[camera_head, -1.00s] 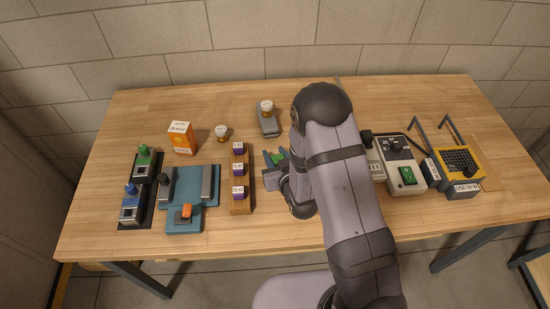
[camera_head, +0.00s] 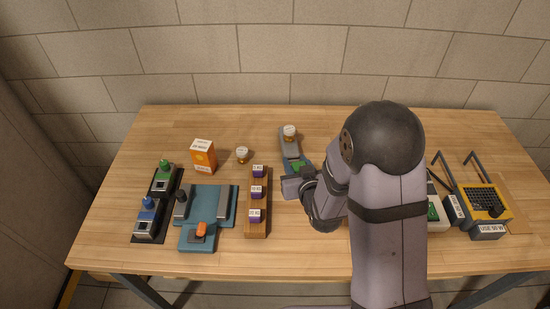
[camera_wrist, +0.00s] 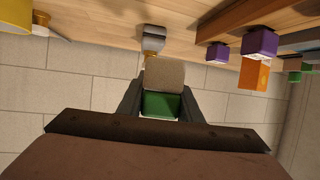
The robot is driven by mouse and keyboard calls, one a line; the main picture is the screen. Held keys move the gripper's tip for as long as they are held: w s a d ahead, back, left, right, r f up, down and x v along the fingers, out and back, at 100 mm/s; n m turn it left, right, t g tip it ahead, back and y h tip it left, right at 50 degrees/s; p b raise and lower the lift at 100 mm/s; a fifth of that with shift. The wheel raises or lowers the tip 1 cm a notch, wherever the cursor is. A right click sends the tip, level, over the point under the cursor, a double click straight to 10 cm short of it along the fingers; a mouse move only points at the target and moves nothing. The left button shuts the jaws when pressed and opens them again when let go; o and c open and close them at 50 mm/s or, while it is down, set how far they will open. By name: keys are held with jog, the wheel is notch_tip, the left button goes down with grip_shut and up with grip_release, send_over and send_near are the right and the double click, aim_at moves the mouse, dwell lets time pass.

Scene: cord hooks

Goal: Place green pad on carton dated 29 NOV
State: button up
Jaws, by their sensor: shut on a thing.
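My gripper (camera_wrist: 160,108) is shut on the green pad (camera_wrist: 160,104), which has a beige block-like part beyond it in the wrist view. In the head view the green pad (camera_head: 299,165) shows at my gripper (camera_head: 297,178), just right of the wooden rack. Purple cartons (camera_head: 258,171) with white labels stand in a row on the wooden rack (camera_head: 257,228). Two of them (camera_wrist: 259,41) show in the wrist view. An orange carton (camera_head: 203,157) with a white label stands left of the rack. The carton dates are too small to read.
A grey stand with a small white-topped jar (camera_head: 290,132) lies just behind my gripper. Another jar (camera_head: 242,154) stands near the orange carton. A teal fixture (camera_head: 207,196) and switch boxes (camera_head: 155,200) are at left. A yellow-topped device (camera_head: 483,203) is at right.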

notch_tip(320, 180, up, 12)
jog(key=n+g+y, duration=0.4)
jog(key=n+y, duration=0.3)
send_over(202, 152)
jog(key=w+a, duration=0.4)
jog(key=w, duration=0.1)
jog(key=f, duration=0.2)
jog(key=f+b, duration=0.1)
jog(key=f, duration=0.3)
jog(key=shift+w+d, duration=0.2)
jog(key=shift+d, duration=0.05)
jog(key=shift+f, duration=2.1)
jog(key=shift+f, duration=0.15)
jog(key=o, duration=1)
jog(key=shift+o, duration=0.2)
